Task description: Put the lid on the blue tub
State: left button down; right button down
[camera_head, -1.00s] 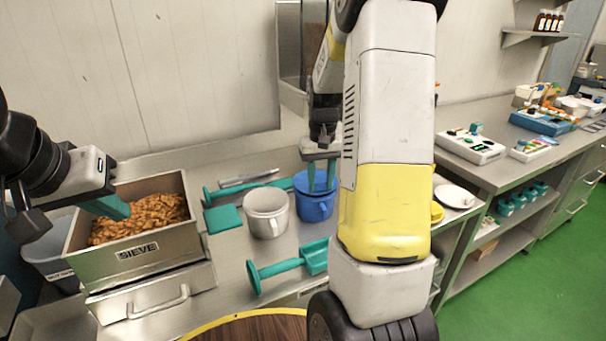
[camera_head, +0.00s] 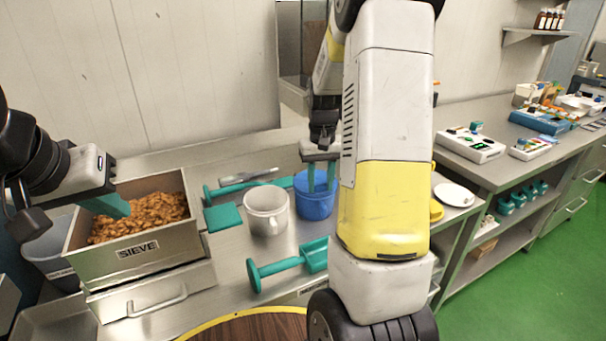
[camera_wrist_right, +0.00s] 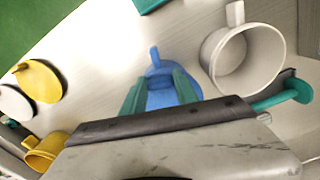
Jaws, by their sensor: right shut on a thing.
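The blue tub (camera_head: 315,208) stands on the steel counter just right of a white mug (camera_head: 266,212). Its handle shows in the right wrist view (camera_wrist_right: 155,57). My right gripper (camera_head: 318,186) is directly above the tub, with its green fingers pointing down at the top. In the right wrist view its fingers (camera_wrist_right: 160,92) are closed on a blue piece, which looks like the blue lid (camera_wrist_right: 165,82). I cannot tell whether the lid sits flush on the rim. My left gripper (camera_head: 118,208) is over the sieve box at the left; its finger gap is unclear.
The sieve box (camera_head: 130,262) holds brown pieces. A green scoop (camera_head: 290,265) lies in front of the tub, and a green scraper (camera_head: 222,217) lies left of the mug. A yellow mug (camera_wrist_right: 45,150) and yellow lid (camera_wrist_right: 38,80) are on the tub's other side.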

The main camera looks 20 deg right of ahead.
dwell(0.3)
jog(key=shift+c, duration=1.9)
grip_release()
jog(key=shift+r, duration=3.5)
jog(key=s+a+r+t, duration=0.2)
jog(key=s+a+r, duration=0.1)
jog(key=s, duration=0.3)
jog(key=s+a+r+n+t+y, duration=0.1)
jog(key=s+a+r+t, duration=0.1)
jog(key=s+a, duration=0.4)
jog(key=s+a+r+n+t+y, duration=0.1)
jog(key=s+a+r, duration=0.3)
jog(key=s, duration=0.4)
jog(key=shift+a+r+t, duration=0.2)
jog(key=shift+r+t, duration=0.3)
jog(key=shift+t, duration=0.1)
